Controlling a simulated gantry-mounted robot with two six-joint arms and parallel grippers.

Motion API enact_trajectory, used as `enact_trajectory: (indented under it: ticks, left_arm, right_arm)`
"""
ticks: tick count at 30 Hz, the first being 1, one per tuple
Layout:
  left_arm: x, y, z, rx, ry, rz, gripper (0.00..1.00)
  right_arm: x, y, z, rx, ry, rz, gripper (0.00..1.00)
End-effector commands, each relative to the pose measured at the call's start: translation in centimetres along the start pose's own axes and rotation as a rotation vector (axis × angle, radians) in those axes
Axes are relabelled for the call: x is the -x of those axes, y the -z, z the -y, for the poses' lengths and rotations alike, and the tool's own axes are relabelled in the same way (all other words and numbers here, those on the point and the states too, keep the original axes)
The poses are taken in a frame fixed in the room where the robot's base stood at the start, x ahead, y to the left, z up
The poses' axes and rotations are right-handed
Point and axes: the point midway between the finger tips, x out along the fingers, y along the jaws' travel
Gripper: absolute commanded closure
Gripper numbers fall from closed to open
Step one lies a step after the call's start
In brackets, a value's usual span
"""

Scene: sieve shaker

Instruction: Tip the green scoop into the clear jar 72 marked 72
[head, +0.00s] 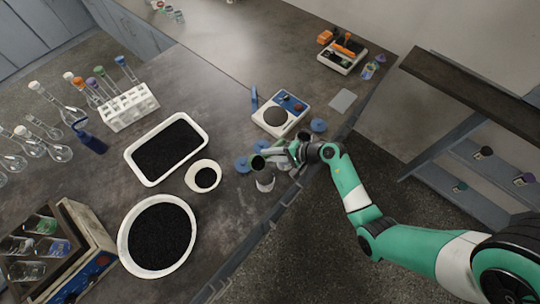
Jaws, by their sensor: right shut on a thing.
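My right gripper (284,153) reaches in from the right, near the bench's front edge, and is shut on the green scoop. The scoop's dark green, round bowl (257,162) shows just left of the fingers; its handle is hidden by the gripper. A small clear jar (265,184) stands right below the scoop in the picture. The scoop looks above or beside the jar's mouth; I cannot tell which, nor whether anything is falling. The jar's number is too small to read. My left gripper is not in view.
A white bowl (205,163), white tray (128,153) and large round dish (122,240) hold black grains. A balance (262,116) stands behind the gripper. Blue discs (242,165) lie close by. Flasks and a white rack (130,117) stand at left. The bench edge is close to the jar.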

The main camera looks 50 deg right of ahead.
Motion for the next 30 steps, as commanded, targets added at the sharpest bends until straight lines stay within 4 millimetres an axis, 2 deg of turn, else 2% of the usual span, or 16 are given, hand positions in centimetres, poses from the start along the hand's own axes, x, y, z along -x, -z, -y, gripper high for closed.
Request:
enact_trajectory:
  ticks: [30]
  left_arm:
    - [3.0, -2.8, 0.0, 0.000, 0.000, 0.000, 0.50]
  right_arm:
    - [0.2, -0.1, -0.3, 0.068, 0.167, 0.000, 1.00]
